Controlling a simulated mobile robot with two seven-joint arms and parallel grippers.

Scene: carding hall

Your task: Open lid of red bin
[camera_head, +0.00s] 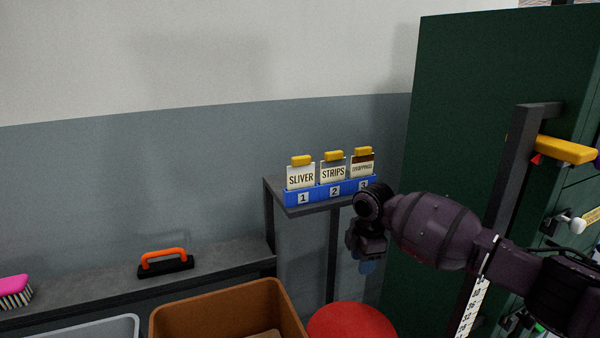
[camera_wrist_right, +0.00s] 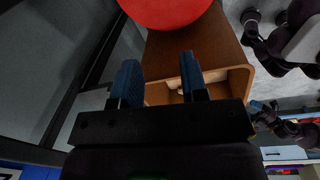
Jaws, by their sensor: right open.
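The red bin shows as a rounded red top (camera_head: 352,322) at the bottom edge of the head view, partly cut off. It also shows at the top of the right wrist view (camera_wrist_right: 168,8). Its handle and lid seam are not visible. My right gripper (camera_head: 366,266) hangs above the red top with its blue fingertips pointing down, apart from it. In the right wrist view the two blue fingers (camera_wrist_right: 158,78) are spread with nothing between them. My left gripper cannot be made out.
A brown open bin (camera_head: 165,320) stands left of the red one, with a grey bin (camera_head: 125,325) beyond. A small shelf (camera_head: 310,208) holds the blue numbered card rack (camera_head: 318,193). A dark green cabinet (camera_head: 450,110) stands right. An orange-handled tool (camera_head: 163,258) lies on the ledge.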

